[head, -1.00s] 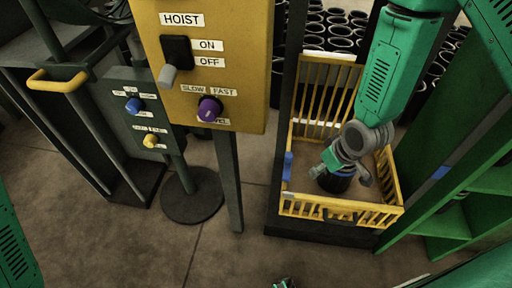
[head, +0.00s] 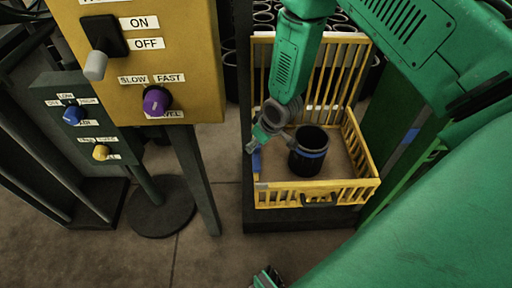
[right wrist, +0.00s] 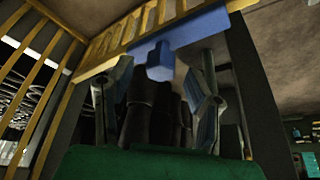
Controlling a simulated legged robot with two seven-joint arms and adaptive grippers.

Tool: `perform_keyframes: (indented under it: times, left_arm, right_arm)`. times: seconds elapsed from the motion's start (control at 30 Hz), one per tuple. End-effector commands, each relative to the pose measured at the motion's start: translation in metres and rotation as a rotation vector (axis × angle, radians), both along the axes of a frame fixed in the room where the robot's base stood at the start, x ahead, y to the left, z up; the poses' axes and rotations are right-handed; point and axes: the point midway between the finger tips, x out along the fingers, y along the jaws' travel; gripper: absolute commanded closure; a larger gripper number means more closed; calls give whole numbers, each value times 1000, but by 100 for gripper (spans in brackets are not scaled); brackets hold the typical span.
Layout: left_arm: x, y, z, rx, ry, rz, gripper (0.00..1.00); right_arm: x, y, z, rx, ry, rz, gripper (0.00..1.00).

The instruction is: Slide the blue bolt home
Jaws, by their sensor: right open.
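The blue bolt (head: 256,161) is on the left side of the yellow cage (head: 320,190), near its front corner. In the right wrist view the blue bolt (right wrist: 188,35) lies along a yellow rail, and its square knob (right wrist: 160,62) hangs down. My right gripper (head: 255,146) is at the cage's left edge, just above the bolt. It is open, with one finger on each side of the knob in the wrist view (right wrist: 160,85); contact cannot be told. Part of what looks like my left gripper (head: 268,278) shows at the bottom edge, its jaws unclear.
A black cylinder with a blue band (head: 308,152) stands inside the cage. A yellow hoist panel (head: 190,60) with a lever and purple knob stands left of it. A smaller panel (head: 85,125) is further left. Green shelving is at right. Floor before the cage is clear.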

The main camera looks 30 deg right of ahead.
Motion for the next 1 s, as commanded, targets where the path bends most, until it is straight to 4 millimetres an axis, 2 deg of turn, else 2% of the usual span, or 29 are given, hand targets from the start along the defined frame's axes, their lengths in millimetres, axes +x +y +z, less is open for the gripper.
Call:
perform_keyframes:
  times: [0.1,0.43,0.57,0.77,1.0]
  left_arm:
    - [0,0,-4,0,0,0,60]
    - [0,0,-4,0,0,0,60]
    - [0,0,-4,0,0,0,60]
    - [0,0,-1,0,0,0,60]
    - [0,0,26,0,-1,0,60]
  right_arm:
    - [3,1,-9,0,0,0,55]
    - [4,1,-10,0,0,0,55]
    - [4,1,-10,0,0,0,100]
    - [1,3,-10,0,3,1,100]
    - [-33,23,-7,-1,8,4,100]
